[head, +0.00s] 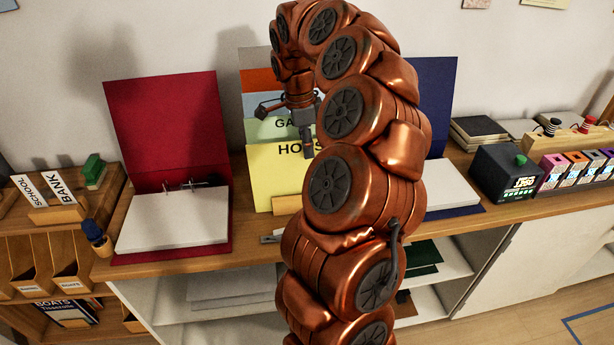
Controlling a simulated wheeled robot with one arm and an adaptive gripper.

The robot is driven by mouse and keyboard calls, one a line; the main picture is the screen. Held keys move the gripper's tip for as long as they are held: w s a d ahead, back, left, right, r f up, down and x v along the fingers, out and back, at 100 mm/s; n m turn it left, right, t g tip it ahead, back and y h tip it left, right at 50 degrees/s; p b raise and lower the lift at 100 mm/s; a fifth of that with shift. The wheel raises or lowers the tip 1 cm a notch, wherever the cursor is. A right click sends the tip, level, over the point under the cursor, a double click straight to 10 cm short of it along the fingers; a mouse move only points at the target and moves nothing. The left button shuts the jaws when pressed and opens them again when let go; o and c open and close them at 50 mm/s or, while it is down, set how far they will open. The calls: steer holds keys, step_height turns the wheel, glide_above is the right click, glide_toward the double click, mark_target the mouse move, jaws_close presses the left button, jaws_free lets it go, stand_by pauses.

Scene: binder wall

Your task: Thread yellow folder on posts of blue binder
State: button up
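The yellow folder (265,178) stands upright at the front of a group of coloured folders on the counter. Large black letters on it are partly covered by my arm. The blue binder (438,100) stands open to the right, its cover upright and white pages (437,183) lying flat; my arm hides its left part, and I cannot see its posts. My gripper (284,132) hangs in front of the folder group, above the yellow folder's lettering. Its dark fingers are spread apart, with nothing seen between them.
An open red binder (165,115) with metal posts lies left. Green (268,130), orange (262,78) and grey folders stand behind the yellow one. A black clock box (507,172) and stamp-like boxes (577,168) stand right. A blue-topped item (95,235) stands at the counter's left end.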

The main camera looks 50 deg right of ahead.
jaws_close()
steer(key=shift+r+p, duration=0.45)
steer(key=shift+p, duration=0.75)
steer(key=shift+b, duration=0.45)
step_height(320, 180, up, 9)
steer(key=b, duration=0.2)
steer(key=shift+f+b, duration=0.1)
steer(key=shift+b, duration=0.25)
steer(key=shift+r, duration=0.35)
stand_by(0.4)
